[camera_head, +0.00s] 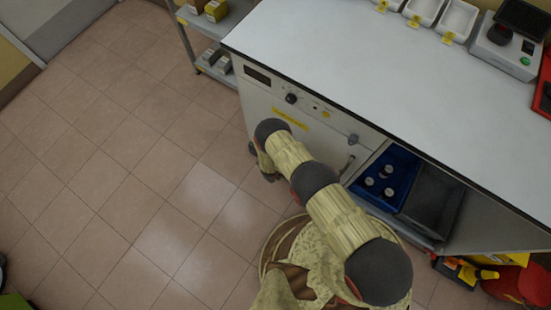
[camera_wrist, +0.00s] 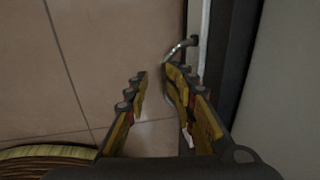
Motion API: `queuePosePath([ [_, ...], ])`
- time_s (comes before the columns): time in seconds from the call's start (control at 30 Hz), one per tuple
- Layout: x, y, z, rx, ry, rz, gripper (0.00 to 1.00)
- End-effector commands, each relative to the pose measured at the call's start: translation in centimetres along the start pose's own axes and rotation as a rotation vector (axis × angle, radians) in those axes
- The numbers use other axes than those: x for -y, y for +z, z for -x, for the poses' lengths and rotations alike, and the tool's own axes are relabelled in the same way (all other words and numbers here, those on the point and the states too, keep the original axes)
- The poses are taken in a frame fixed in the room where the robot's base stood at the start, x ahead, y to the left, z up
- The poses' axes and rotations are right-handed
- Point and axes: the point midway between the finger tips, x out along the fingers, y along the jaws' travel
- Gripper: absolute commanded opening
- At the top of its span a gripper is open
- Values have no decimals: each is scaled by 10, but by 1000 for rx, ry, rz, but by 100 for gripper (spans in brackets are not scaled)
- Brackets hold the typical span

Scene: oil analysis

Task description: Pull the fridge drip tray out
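The white cabinet front (camera_head: 300,108) under the bench top carries a dark display, a knob and a yellow label; it looks like the fridge unit. My gripper (camera_wrist: 156,74) is open and points down beside this front, low over the floor. A curved metal handle (camera_wrist: 181,46) is near the tip of its right finger, on a pale upright edge; I cannot tell whether they touch. In the head view, my arm hides the lower front and most of my gripper. I cannot make out the drip tray for certain in either view.
Right of the cabinet front, a blue tray (camera_head: 374,192) with several white-capped jars and a dark grey bin (camera_head: 430,203) sit below the bench top (camera_head: 345,65). A shelf cart (camera_head: 212,68) stands at the left end. Tiled floor (camera_head: 110,150) on the left is clear.

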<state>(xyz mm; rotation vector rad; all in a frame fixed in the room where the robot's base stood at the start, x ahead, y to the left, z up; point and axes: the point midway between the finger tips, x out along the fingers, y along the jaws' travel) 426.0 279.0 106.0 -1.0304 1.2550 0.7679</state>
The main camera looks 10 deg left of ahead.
Motion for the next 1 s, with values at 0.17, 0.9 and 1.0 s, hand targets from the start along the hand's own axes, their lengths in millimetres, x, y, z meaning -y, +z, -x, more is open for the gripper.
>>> queuePosePath([
  [0.17,0,-2,0,-2,0,-1,26],
  [0.9,0,0,65,-1,0,0,26],
  [1.0,0,0,78,-2,0,1,26],
])
